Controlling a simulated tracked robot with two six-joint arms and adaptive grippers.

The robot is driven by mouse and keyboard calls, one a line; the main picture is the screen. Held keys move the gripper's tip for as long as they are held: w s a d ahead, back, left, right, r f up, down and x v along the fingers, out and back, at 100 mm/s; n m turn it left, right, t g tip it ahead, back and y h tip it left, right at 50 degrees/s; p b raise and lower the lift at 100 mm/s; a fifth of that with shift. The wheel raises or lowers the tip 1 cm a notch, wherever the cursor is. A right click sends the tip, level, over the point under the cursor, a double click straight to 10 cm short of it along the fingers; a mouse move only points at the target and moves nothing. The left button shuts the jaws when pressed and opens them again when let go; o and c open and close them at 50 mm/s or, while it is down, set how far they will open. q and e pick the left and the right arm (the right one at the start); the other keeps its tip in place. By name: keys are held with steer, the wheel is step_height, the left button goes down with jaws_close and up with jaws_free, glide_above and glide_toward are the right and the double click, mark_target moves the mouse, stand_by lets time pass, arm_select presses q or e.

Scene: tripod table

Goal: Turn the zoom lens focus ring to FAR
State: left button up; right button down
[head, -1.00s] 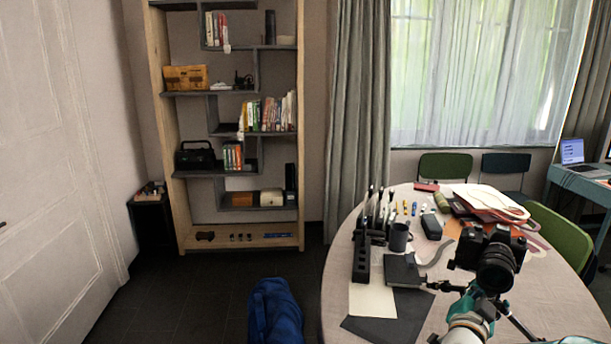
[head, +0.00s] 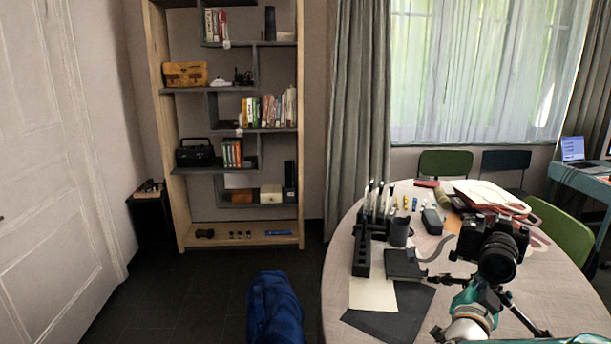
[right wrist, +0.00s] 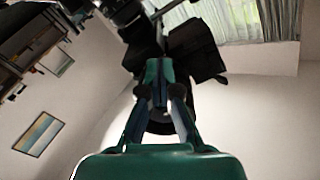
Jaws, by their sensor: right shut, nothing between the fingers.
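A black camera (head: 480,241) with a zoom lens (head: 497,261) stands on a tripod (head: 522,318) at the right of the round table. The lens points toward me. My right gripper (head: 481,287) is just below the lens, its fingers shut with nothing between them. In the right wrist view the shut fingers (right wrist: 163,88) overlap the dark lens and camera body (right wrist: 195,52). I cannot tell whether they touch the lens. The focus ring's marks are too small to read. My left gripper is not in view.
The round table (head: 345,262) bears a black holder (head: 362,257), a dark mug (head: 399,233), dark and cream sheets, and folders (head: 495,198) behind the camera. A green chair (head: 560,232) stands at the right. A blue bag (head: 273,305) lies on the floor.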

steer(key=b+v, duration=0.2)
steer(key=v, duration=0.4)
stand_by(0.3)
steer(key=shift+a+f, duration=0.1)
